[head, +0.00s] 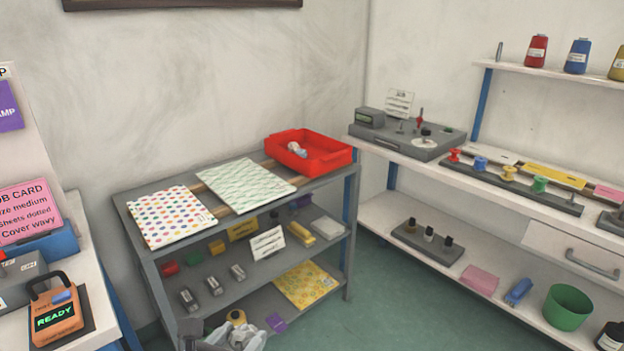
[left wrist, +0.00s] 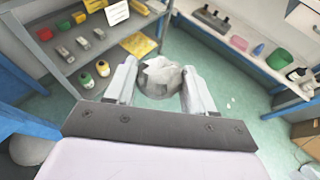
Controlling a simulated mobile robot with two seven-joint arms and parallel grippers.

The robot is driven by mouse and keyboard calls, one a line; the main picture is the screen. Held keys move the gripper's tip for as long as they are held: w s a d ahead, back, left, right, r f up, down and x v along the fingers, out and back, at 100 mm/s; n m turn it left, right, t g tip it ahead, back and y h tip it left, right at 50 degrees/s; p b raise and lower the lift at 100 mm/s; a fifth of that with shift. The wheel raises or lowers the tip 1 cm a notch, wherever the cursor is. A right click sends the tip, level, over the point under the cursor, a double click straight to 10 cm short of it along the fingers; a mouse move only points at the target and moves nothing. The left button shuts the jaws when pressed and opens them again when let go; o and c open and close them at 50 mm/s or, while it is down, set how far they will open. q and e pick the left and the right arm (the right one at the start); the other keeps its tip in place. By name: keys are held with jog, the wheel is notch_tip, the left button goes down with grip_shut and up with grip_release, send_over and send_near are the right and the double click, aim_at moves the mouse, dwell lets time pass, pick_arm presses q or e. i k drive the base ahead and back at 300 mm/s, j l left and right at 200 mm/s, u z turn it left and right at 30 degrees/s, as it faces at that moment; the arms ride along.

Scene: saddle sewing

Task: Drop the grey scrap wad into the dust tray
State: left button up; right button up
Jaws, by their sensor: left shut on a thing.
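The grey scrap wad (left wrist: 160,78) is a crumpled pale lump between the two fingers of my left gripper (left wrist: 159,70), which is shut on it. In the head view the wad (head: 243,337) shows at the bottom edge, in front of the grey shelf unit, with my left gripper (head: 236,334) around it. A red open tray (head: 322,164) stands on the shelf unit's top at the back right, with a small crumpled whitish thing inside. No label shows which container is the dust tray. My right gripper is not in view.
The shelf unit's top (head: 250,215) also carries a dotted sheet (head: 172,215) and a green-patterned sheet (head: 242,183). Its lower shelves hold small blocks and cards. A green bin (head: 568,308) stands on the right bench's lower shelf. Green floor (head: 365,315) lies clear between them.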

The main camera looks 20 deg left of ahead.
aim_at(315, 155)
jog(key=i+u, duration=0.1)
jog(key=i, duration=0.9)
jog(key=i+l+u, duration=0.1)
jog(key=i, duration=0.85)
jog(key=l, duration=0.1)
